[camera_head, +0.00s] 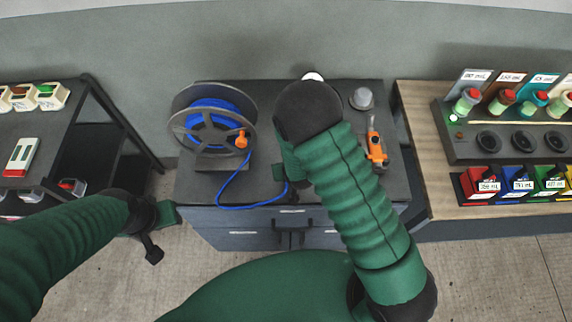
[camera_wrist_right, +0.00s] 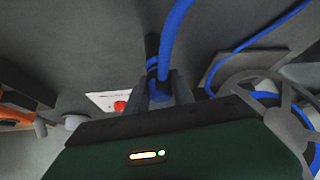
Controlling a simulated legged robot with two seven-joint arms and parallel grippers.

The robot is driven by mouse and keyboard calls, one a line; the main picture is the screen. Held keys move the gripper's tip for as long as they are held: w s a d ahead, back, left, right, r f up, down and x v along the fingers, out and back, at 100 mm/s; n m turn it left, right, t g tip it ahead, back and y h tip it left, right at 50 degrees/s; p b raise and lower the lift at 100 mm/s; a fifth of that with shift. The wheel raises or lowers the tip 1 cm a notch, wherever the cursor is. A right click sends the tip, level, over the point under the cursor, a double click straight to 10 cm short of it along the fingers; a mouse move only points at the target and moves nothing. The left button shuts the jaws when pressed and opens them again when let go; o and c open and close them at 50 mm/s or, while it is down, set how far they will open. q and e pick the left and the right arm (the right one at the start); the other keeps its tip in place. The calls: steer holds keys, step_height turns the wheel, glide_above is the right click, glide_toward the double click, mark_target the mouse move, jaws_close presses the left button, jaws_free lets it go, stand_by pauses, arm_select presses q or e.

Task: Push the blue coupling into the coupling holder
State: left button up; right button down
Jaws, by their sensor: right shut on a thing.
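My right gripper (camera_wrist_right: 160,92) is shut on the blue coupling (camera_wrist_right: 158,88) in the right wrist view. A blue hose (camera_wrist_right: 174,35) runs up from the held end. A short dark cylinder with a blue band (camera_wrist_right: 152,62) stands right beside it; I cannot tell whether it is part of the coupling or of the holder. In the head view my right arm covers the grip, and the blue hose (camera_head: 250,206) loops from the reel to it. I cannot make out the coupling holder for certain. My left gripper (camera_head: 156,232) hangs left of the cabinet, away from the coupling; its jaws are unclear.
A hose reel (camera_head: 181,121) stands at the left on the dark cabinet (camera_head: 330,93). An orange tool (camera_head: 375,148) and a grey round piece (camera_head: 362,98) lie on its right side. A wooden bench (camera_head: 420,150) with bottles adjoins at the right, a black-framed cart (camera_head: 120,118) at the left.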

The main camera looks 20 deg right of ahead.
steer(key=shift+f+b, duration=0.5)
steer(key=shift+f, duration=0.1)
steer(key=c, duration=1)
jaws_free()
steer(key=shift+r, duration=0.1)
steer(key=p+v, duration=1)
steer(key=v, duration=0.6)
steer(key=shift+s+r+p, duration=0.2)
steer(key=shift+r+p, duration=0.1)
steer(key=shift+p, duration=0.05)
